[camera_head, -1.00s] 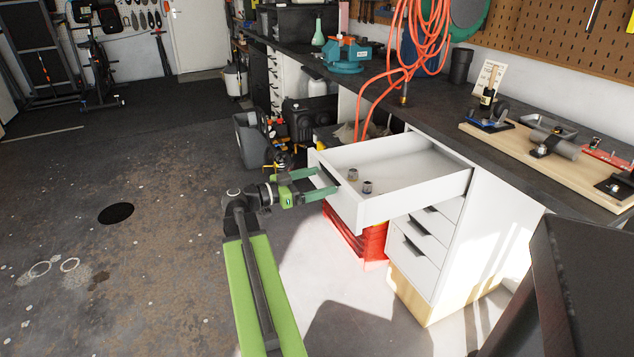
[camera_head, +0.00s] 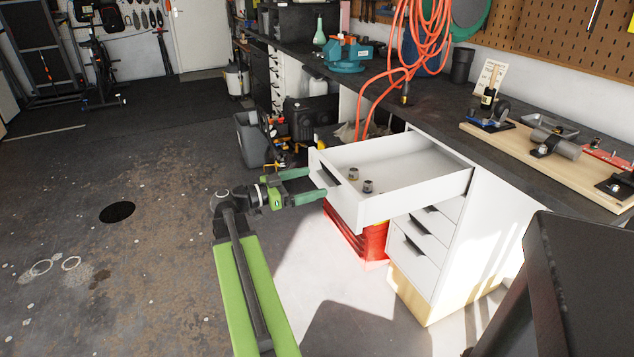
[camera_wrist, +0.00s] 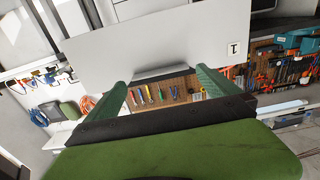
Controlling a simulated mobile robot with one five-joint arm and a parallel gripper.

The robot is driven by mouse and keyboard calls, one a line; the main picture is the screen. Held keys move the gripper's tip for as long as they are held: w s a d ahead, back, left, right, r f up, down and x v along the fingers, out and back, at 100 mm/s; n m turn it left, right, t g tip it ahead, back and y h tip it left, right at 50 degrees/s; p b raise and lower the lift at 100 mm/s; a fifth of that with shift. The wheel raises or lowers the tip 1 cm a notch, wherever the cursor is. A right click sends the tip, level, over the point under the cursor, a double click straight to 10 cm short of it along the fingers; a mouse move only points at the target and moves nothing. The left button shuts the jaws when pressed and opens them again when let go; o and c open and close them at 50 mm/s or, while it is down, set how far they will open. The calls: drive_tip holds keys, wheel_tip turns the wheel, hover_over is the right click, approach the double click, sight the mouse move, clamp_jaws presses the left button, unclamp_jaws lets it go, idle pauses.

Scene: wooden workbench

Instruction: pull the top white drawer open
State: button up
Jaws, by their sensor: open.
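The top white drawer (camera_head: 410,172) is pulled far out of the white cabinet (camera_head: 490,250) under the workbench. Two small metal parts (camera_head: 367,186) lie inside it. Its front carries a dark handle (camera_head: 331,174). My green gripper (camera_head: 318,182) is open, just in front of the drawer front. One finger is toward the far side of the handle and the other toward the near side. The wrist view shows the white drawer front (camera_wrist: 165,45) and its dark handle (camera_wrist: 165,73) between and beyond the two green fingers (camera_wrist: 160,92). I see no grip on the handle.
Lower drawers (camera_head: 415,248) are shut. A red crate stack (camera_head: 362,238) stands under the open drawer. A grey bin (camera_head: 253,140) stands behind my gripper. The concrete floor (camera_head: 130,260) to the left is clear.

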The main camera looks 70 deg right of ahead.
drive_tip(key=v, duration=1.4)
drive_tip(key=shift+w+a, duration=0.1)
drive_tip(key=shift+w, duration=0.05)
drive_tip(key=w+a+f+n+t+h, duration=0.1)
drive_tip(key=w+a+n+t+h, duration=0.15)
drive_tip(key=w+a, duration=0.55)
drive_tip(key=w+a+f+n+t+y, duration=0.2)
drive_tip(key=w+a+f+n+t, duration=0.15)
drive_tip(key=a+f, duration=0.3)
drive_tip(key=w+a+f+n+t+y, duration=0.3)
drive_tip(key=a+f+n, duration=0.15)
drive_tip(key=a, duration=0.25)
drive_tip(key=w+a+f+n+t+y, duration=0.1)
drive_tip(key=a+f+n+y, duration=0.35)
drive_tip(key=a, duration=0.45)
drive_tip(key=w+a+f+n+t+y, duration=0.1)
drive_tip(key=a+f+n+y, duration=0.2)
drive_tip(key=a+n, duration=0.45)
drive_tip(key=w+a+f+n+t+y, duration=0.1)
drive_tip(key=a+f+n+y, duration=0.25)
drive_tip(key=a, duration=0.65)
wheel_tip(320, 180, up, 22)
drive_tip(key=p, duration=2.2)
drive_tip(key=shift+w+n+p, duration=0.2)
drive_tip(key=shift+n+p, duration=0.1)
drive_tip(key=shift+p, duration=0.05)
